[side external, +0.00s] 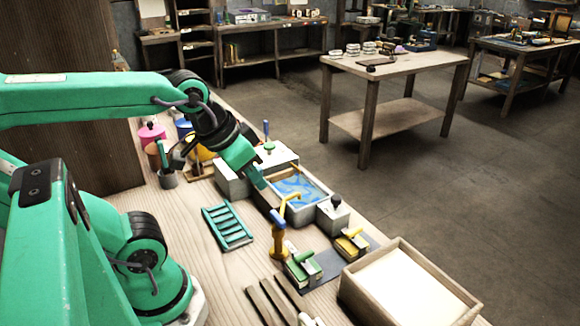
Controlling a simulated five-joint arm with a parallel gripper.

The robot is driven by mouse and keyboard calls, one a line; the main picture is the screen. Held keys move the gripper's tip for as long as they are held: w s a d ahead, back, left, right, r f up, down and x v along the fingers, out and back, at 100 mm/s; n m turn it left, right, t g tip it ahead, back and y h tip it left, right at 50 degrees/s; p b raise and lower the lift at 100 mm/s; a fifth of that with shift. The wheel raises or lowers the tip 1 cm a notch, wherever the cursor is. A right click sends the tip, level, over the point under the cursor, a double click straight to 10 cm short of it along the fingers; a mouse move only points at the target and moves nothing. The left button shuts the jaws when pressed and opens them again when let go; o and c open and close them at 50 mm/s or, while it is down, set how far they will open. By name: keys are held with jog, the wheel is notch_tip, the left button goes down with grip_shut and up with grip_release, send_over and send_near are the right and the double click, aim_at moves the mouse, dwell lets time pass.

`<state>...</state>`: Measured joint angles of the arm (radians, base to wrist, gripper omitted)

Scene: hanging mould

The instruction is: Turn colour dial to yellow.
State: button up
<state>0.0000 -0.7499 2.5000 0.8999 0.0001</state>
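My gripper (257,181) is at the end of my green arm, pointing down and to the right. Its tip is beside the near left end of a grey basin (314,183) filled with swirled blue liquid. I cannot tell whether its fingers are open or shut, or whether they touch anything. No dial with clear colour marks can be made out. A pale box (285,158) behind the gripper bears a green knob (269,147) and a blue-topped lever (266,129). A small grey box (332,217) with a black knob (336,200) stands right of the basin.
A yellow spouted tool (279,238) stands in front of the basin. A teal rack (228,227) lies left of it. Green blocks (302,268) and a yellow block (351,243) sit near a wooden tray (352,289). A pink pot (151,132) stands at the back left.

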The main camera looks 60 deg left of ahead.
jog(key=o, duration=0.7)
jog(key=shift+w+a+r, duration=0.1)
jog(key=shift+w+a, duration=0.05)
jog(key=shift+w, duration=0.05)
jog(key=o, duration=0.4)
jog(key=shift+w+a+r, duration=0.1)
jog(key=shift+w+a, duration=0.15)
jog(key=w+a+r+n+g, duration=0.1)
jog(key=w+a, duration=0.4)
jog(key=shift+a+r+g+y, duration=0.15)
jog(key=shift+a+g+y, duration=0.2)
jog(key=shift+g+y, duration=0.05)
jog(key=w+a+f+g, duration=0.1)
jog(key=a+f, duration=0.1)
jog(key=a, duration=0.7)
jog(key=w+a+f+n+g, duration=0.1)
jog(key=w+a+f, duration=0.1)
jog(key=a, duration=0.7)
jog(key=w+a+f+n+g, duration=0.1)
jog(key=a+f, duration=0.3)
jog(key=a, duration=0.4)
jog(key=shift+w+a+f+g+h, duration=0.15)
jog(key=shift+w+a+g+h, duration=0.25)
jog(key=shift+w, duration=0.15)
jog(key=shift+a+f, duration=0.2)
jog(key=shift+a, duration=0.15)
